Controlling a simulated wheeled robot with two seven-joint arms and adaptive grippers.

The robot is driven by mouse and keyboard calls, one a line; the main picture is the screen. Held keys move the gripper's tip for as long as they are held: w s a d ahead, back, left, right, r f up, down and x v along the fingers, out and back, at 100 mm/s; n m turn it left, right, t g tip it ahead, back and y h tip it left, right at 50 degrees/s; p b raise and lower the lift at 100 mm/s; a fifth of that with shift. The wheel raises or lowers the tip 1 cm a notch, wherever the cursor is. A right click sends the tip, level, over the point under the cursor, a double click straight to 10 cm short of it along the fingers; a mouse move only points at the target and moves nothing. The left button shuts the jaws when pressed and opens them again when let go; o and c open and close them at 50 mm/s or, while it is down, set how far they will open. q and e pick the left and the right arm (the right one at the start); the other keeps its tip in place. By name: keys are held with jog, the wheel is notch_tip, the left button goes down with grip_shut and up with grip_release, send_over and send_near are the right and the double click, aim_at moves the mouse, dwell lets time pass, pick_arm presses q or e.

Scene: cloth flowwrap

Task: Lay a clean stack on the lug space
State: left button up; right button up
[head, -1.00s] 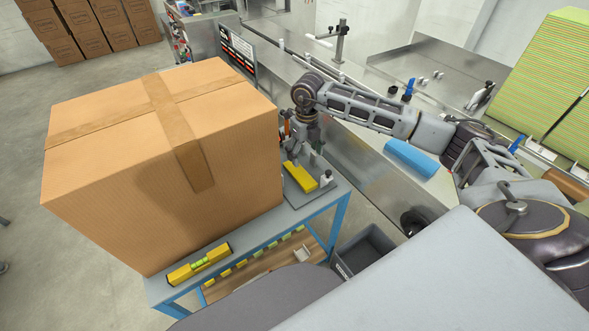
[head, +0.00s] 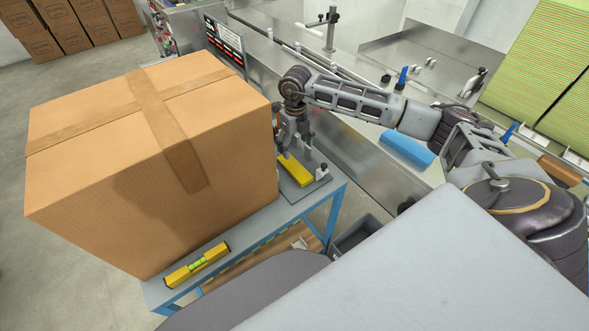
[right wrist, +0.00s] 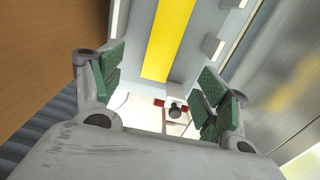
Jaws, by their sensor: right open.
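A flat yellow block, perhaps a folded cloth stack (head: 294,171), lies on a small grey holder (head: 318,184) at the right end of the blue-framed bench. It also shows as a yellow strip in the right wrist view (right wrist: 168,38). My right gripper (head: 292,140) points down just over its far end, beside the carton. In the right wrist view its green-padded fingers (right wrist: 161,82) are apart with nothing between them. A blue block (head: 407,150) lies on the steel machine bed (head: 372,136), right of the bench. I cannot make out a lug space. My left gripper is out of view.
A large taped carton (head: 150,165) fills most of the bench (head: 250,235), close to my right gripper's left side. A yellow level-like item (head: 197,264) lies at the bench's front. A dark bin (head: 357,238) stands below. Green striped stacks (head: 540,75) stand far right.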

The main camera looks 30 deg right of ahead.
send_over(297, 169)
jog(key=f, duration=0.5)
jog(key=shift+a+f, duration=0.25)
jog(key=shift+a, duration=0.1)
jog(key=shift+w+f, duration=0.1)
jog(key=shift+f, duration=0.8)
jog(key=shift+d+f+p, duration=0.15)
jog(key=shift+f+p, duration=0.15)
notch_tip(297, 169, down, 4)
jog(key=shift+d+r, duration=0.15)
jog(key=shift+r, duration=0.1)
jog(key=shift+f+p, duration=0.3)
jog(key=shift+f, duration=0.05)
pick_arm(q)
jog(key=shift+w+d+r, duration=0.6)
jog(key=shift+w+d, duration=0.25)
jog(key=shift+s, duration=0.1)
